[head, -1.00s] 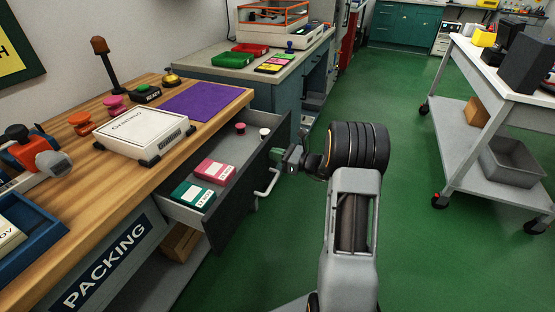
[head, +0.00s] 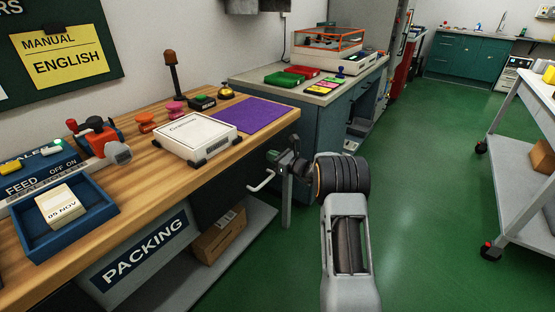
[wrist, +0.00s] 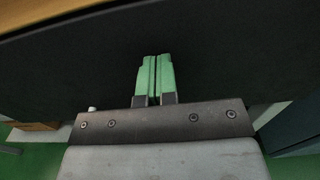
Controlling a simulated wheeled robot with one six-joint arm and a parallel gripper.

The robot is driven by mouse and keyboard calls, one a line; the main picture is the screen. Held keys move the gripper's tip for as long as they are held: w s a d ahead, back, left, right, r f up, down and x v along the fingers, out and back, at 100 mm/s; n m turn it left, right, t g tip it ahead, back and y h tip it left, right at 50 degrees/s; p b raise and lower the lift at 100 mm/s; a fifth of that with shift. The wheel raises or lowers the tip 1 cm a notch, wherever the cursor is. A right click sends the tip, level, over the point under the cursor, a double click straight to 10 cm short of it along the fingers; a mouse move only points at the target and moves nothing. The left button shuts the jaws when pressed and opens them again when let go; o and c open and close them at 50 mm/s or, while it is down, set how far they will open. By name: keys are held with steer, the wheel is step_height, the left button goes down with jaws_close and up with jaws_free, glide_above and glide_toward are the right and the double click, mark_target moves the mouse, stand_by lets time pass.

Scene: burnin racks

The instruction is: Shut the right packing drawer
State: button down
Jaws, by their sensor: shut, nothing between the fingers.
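The right packing drawer shows a dark front (head: 222,198) under the wooden table's edge in the head view, with a pale curved handle (head: 262,182). Its inside and contents are out of sight, and the front sits in line with or close to the bench. My gripper (head: 272,158) is at the right part of this front, by the handle. In the wrist view my gripper's green fingers (wrist: 154,62) are together and empty, pointing at the dark front (wrist: 225,60). Whether the tips touch it, I cannot tell.
The wooden packing table (head: 130,205) holds a white box (head: 195,135), a purple mat (head: 248,114) and a blue tray (head: 95,215). A cardboard box (head: 220,235) is on the shelf below. A white cart (head: 515,165) stands at right. The green floor (head: 430,190) between is clear.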

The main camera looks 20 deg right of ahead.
steer(key=shift+w+a+r, duration=0.15)
steer(key=shift+a+r, duration=0.1)
steer(key=shift+r, duration=0.05)
steer(key=shift+s+d+f, duration=0.15)
steer(key=shift+s+d, duration=0.1)
steer(key=shift+d, duration=0.05)
steer(key=p+v, duration=0.2)
steer(key=v, duration=1.1)
steer(key=shift+s+d+f, duration=0.2)
steer(key=shift+s+d, duration=0.1)
